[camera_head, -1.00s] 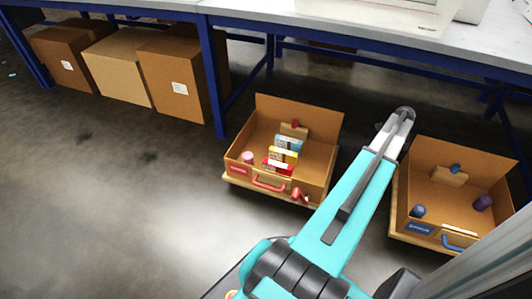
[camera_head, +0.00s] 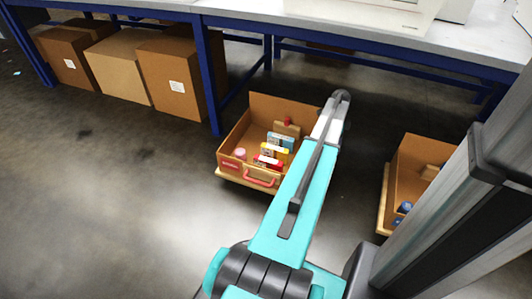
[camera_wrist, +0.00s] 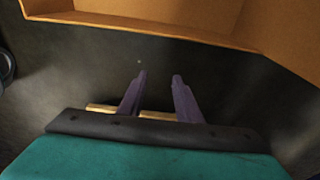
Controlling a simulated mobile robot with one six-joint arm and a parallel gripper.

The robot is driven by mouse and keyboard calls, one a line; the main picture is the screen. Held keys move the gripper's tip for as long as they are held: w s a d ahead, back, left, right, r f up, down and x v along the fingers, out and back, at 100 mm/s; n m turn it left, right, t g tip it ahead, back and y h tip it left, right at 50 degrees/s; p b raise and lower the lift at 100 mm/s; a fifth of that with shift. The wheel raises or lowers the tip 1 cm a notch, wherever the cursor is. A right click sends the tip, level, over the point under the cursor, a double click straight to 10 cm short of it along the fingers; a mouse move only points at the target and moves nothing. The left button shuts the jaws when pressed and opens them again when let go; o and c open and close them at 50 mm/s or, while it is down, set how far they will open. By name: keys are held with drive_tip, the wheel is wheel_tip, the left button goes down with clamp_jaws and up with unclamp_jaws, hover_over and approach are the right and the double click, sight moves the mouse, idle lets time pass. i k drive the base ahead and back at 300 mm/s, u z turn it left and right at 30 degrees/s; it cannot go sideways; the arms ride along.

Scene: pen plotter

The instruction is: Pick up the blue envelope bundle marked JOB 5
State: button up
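A light-blue bundle (camera_head: 280,140) stands in the left cardboard box (camera_head: 232,140), behind a yellow bundle (camera_head: 274,149) and a red bundle (camera_head: 267,162). Its lettering is too small to read. My arm reaches across the right side of this box in the head view, and my gripper fingers are hidden there behind the arm's end. In the wrist view my gripper (camera_wrist: 157,78) has its two dark fingers apart with nothing between them. Cardboard walls show beyond the fingertips; no bundle shows in that view.
A second cardboard box (camera_head: 410,158) stands at the right, partly hidden by my column. A blue-framed table (camera_head: 360,40) spans the back. Several closed cartons (camera_head: 120,70) stand under its left end.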

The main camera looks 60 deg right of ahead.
sight(287, 142)
drive_tip(key=k, duration=0.65)
drive_tip(key=z, duration=0.25)
drive_tip(key=i, duration=1.7)
drive_tip(key=u, duration=0.2)
